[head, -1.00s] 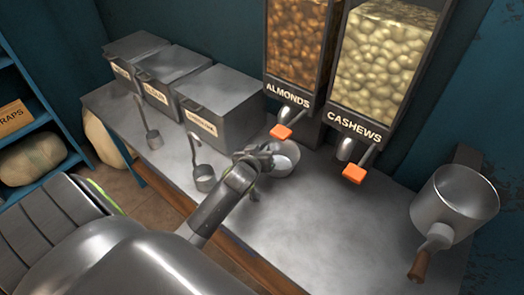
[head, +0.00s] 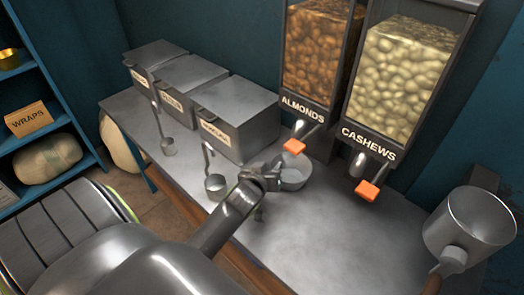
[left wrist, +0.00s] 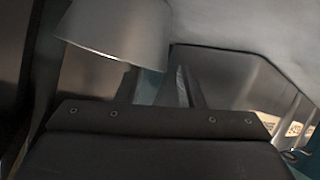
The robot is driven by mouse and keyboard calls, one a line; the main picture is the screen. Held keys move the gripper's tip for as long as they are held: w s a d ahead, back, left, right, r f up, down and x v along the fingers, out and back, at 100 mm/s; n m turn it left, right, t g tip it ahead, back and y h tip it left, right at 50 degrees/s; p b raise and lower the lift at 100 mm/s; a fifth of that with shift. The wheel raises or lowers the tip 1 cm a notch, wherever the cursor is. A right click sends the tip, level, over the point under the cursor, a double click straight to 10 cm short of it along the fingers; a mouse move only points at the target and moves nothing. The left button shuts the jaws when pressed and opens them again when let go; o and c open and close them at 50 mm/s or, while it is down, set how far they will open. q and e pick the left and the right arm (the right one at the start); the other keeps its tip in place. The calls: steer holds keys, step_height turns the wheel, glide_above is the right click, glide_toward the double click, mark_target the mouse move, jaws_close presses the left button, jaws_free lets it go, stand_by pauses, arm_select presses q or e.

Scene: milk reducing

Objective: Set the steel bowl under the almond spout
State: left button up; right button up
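The steel bowl (head: 294,178) stands on the counter below the almond spout (head: 298,128), which has an orange lever (head: 294,146). My left gripper (head: 268,178) is at the bowl's left side and hides part of it. In the left wrist view the bowl (left wrist: 115,32) fills the upper left, and the gripper's two fingers (left wrist: 155,88) are apart near its rim. The left finger's tip is partly hidden by the bowl. Contact with the rim cannot be told. My right gripper is not in view.
A cashew dispenser (head: 400,80) stands right of the almond dispenser (head: 318,60). Lidded steel bins (head: 238,115) and hanging scoops (head: 215,185) are at the left. A steel pot (head: 468,225) is at the right. The front middle of the counter (head: 330,235) is clear.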

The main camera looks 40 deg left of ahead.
arm_select(q)
steer(key=v, duration=0.8)
stand_by(0.4)
